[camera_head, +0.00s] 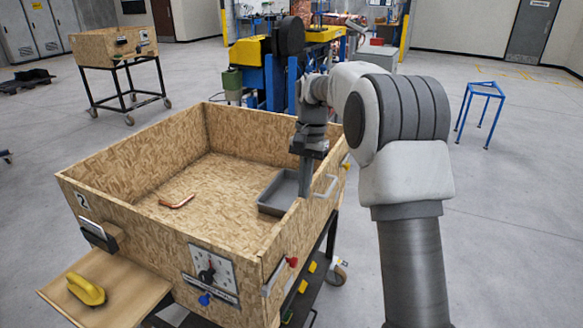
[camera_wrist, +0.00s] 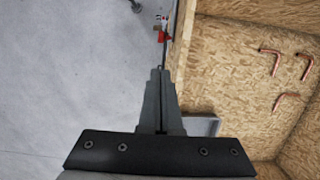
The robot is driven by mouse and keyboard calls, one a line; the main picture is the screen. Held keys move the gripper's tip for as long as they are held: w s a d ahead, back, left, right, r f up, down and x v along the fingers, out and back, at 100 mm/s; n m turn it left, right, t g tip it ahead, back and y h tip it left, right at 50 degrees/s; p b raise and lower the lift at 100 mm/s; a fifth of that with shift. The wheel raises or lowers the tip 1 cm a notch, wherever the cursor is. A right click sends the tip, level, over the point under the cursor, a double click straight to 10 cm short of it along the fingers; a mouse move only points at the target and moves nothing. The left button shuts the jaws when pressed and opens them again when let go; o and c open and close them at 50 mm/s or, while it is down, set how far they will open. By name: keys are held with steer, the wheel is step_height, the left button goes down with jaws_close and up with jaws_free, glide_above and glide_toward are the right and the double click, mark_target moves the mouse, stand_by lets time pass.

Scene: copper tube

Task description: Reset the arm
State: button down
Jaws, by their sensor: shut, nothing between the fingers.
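My gripper (camera_head: 305,190) is shut and empty, pointing down by the right wall of the wooden box (camera_head: 150,228). In the wrist view its closed fingers (camera_wrist: 160,72) point along the outer side of the box wall. Bent copper tubes lie on the box floor: one or more show as a small copper shape (camera_head: 177,202) in the head view. The wrist view shows three tubes (camera_wrist: 270,51) apart from each other, well away from my gripper. My arm rises at the right of the head view.
A grey tray (camera_head: 274,197) sits inside the box by the right wall, partly behind my gripper. A yellow handle (camera_head: 86,290) lies on the front-left shelf.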

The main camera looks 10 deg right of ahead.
steer(key=s+r+n+t+h, duration=0.1)
steer(key=s+r+n+t, duration=0.25)
steer(key=s+r, duration=0.95)
steer(key=s+f+n+t, duration=0.1)
steer(key=s+f+t, duration=0.1)
steer(key=s, duration=0.7)
steer(key=s+f+n+t, duration=0.2)
steer(key=s+f, duration=0.1)
steer(key=s, duration=0.5)
steer(key=shift+s+d+f, duration=0.15)
steer(key=shift+s+d, duration=0.25)
steer(key=shift+w, duration=0.1)
